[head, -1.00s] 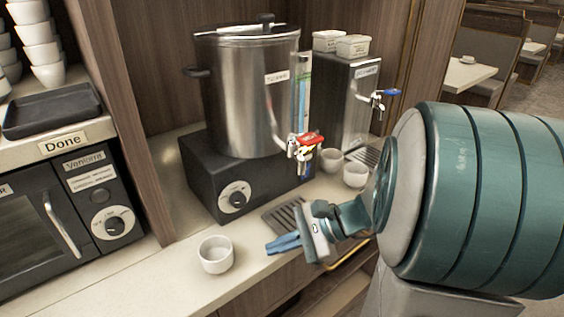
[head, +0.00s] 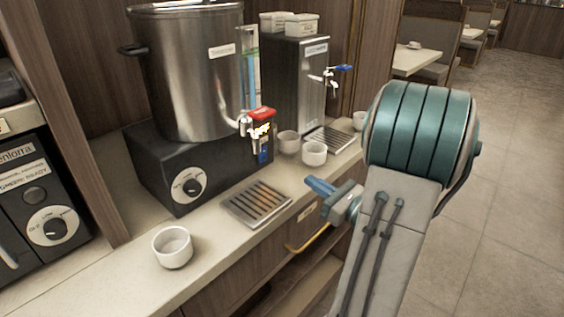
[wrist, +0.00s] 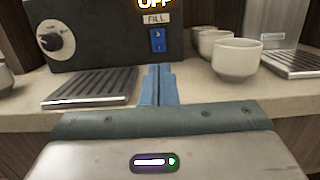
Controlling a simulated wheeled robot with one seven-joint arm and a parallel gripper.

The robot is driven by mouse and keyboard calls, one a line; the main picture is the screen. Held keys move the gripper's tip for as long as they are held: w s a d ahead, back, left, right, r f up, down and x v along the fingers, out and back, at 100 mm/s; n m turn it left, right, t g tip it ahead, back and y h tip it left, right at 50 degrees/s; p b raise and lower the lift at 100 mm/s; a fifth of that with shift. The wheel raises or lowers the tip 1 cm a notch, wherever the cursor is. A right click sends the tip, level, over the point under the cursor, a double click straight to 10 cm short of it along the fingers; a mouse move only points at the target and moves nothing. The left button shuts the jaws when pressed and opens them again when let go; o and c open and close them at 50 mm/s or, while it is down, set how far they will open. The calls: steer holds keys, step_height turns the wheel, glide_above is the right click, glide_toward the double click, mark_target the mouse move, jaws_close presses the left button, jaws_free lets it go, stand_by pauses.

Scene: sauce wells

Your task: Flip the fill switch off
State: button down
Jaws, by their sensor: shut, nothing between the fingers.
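The fill switch (wrist: 157,40) is a small blue rocker on the front of the black urn base (wrist: 100,35), under a "FILL" label (wrist: 156,19). Bright "OFF" lettering (wrist: 154,4) is cut by the top edge of the wrist view. The switch also shows as a blue patch below the red-handled tap in the head view (head: 263,156). I cannot tell which way the rocker is tilted. My gripper (wrist: 159,72) is shut and empty, its blue fingers pointing at the base just below the switch, apart from it. In the head view my gripper (head: 312,184) is at the counter's front edge.
The steel urn (head: 190,80) stands on the base, with its red-handled tap (head: 262,114) jutting above the switch. White cups (head: 314,153) stand right of the switch. A drip grate (head: 256,203) and another cup (head: 172,247) are to the left. A second dispenser (head: 296,85) stands behind.

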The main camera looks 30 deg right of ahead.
mark_target(265, 151)
steer(key=x, duration=1.4)
steer(key=shift+r+p, duration=0.1)
steer(key=shift+p, duration=0.25)
